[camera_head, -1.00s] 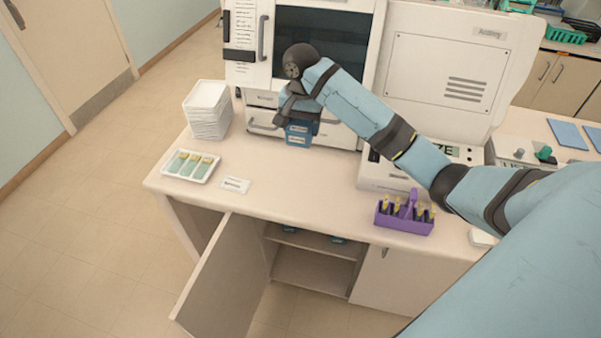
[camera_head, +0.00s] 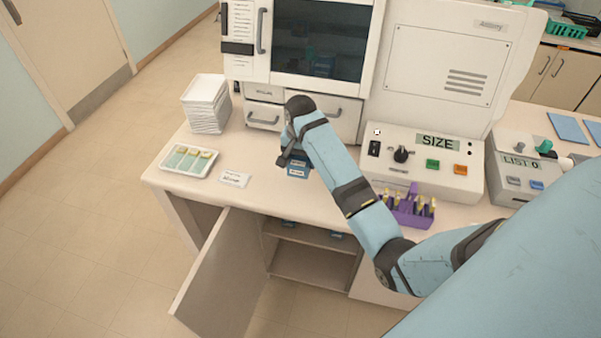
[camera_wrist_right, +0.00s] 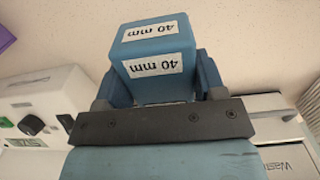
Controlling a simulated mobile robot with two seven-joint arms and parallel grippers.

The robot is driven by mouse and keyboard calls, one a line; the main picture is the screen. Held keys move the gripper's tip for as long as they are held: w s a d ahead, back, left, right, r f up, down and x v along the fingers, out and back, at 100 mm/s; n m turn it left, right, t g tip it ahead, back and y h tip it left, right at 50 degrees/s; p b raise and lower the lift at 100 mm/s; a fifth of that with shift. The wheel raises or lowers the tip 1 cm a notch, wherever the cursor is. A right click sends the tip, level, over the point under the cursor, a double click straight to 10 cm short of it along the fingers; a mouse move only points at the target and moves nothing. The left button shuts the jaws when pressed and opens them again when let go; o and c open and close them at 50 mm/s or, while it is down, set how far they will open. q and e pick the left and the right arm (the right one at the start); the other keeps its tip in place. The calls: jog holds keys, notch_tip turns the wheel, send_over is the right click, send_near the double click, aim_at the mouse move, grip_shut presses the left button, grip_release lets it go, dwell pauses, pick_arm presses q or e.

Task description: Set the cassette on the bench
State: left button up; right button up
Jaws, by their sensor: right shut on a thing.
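The cassette (camera_head: 298,170) is a small blue box with white labels. In the right wrist view the cassette (camera_wrist_right: 155,50) shows labels reading "40 mm". My right gripper (camera_head: 295,158) is shut on it, with a finger on either side in the wrist view (camera_wrist_right: 158,88). The gripper and cassette are over the front part of the bench (camera_head: 265,200), right of the small white card. I cannot tell whether the cassette's underside touches the bench top. My left gripper is not in view.
A white slide tray (camera_head: 188,161), a card (camera_head: 235,179) and stacked white trays (camera_head: 206,103) are left. A purple rack (camera_head: 408,210) with yellow-topped items and a "SIZE" console (camera_head: 455,175) are right. Drawers (camera_head: 264,115) stand behind. A cabinet door (camera_head: 217,275) hangs open below.

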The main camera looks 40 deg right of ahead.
aim_at(300, 182)
jog(key=shift+f+p, duration=0.3)
jog(key=shift+f, duration=2.5)
jog(key=shift+f, duration=0.2)
jog(key=o, duration=1)
jog(key=shift+o, duration=0.2)
notch_tip(300, 182, up, 12)
jog(key=shift+f, duration=0.15)
jog(key=shift+r, duration=0.4)
jog(key=shift+s+f, duration=0.1)
